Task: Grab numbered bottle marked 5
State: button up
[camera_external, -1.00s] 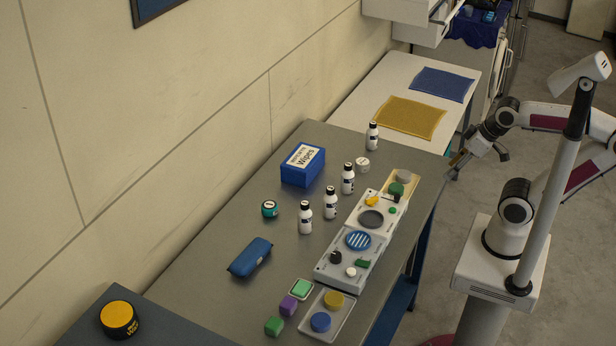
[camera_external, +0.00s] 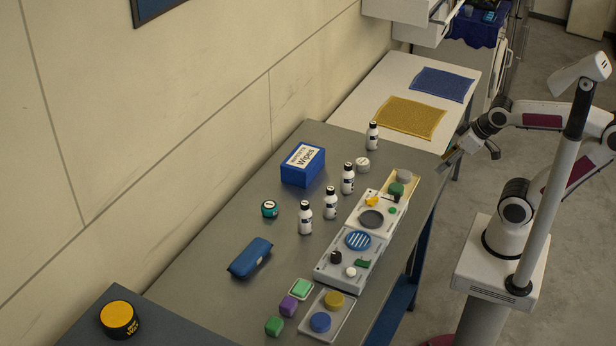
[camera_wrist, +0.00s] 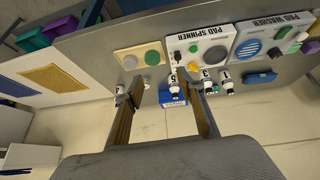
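The bottle marked 5 (camera_wrist: 174,84) is white with a black cap. In the wrist view it shows between my finger tips, some distance beyond them. By its place in the row, it matches the white bottle (camera_external: 348,179) beside the wipes box in the external view. Bottles marked 3 (camera_wrist: 207,82) and 1 (camera_wrist: 227,83) stand to its right in the wrist view. Another bottle (camera_wrist: 120,92) is at the left, its number unreadable. My gripper (camera_external: 471,155) is open and empty, off the table's right edge; it also shows in the wrist view (camera_wrist: 164,84).
A blue wipes box (camera_external: 303,166) stands behind the bottles. A white round tub (camera_external: 362,165) is near bottle 5. Panels with pads (camera_external: 338,262) line the table edge between my arm and the bottles. A white table (camera_external: 365,95) with two mats adjoins.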

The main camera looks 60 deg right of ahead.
jog(key=w+d+t+h, duration=0.2)
jog(key=w+d, duration=0.3)
jog(key=w, duration=0.5)
jog(key=n+t+y, duration=0.4)
jog(key=y, duration=0.2)
send_near(351, 165)
jog(key=w+d, duration=0.2)
jog(key=w, duration=0.1)
jog(key=shift+a+f+y, duration=0.7)
jog(key=shift+a+f, duration=0.2)
jog(key=shift+a, duration=0.1)
jog(key=shift+x, duration=1.25)
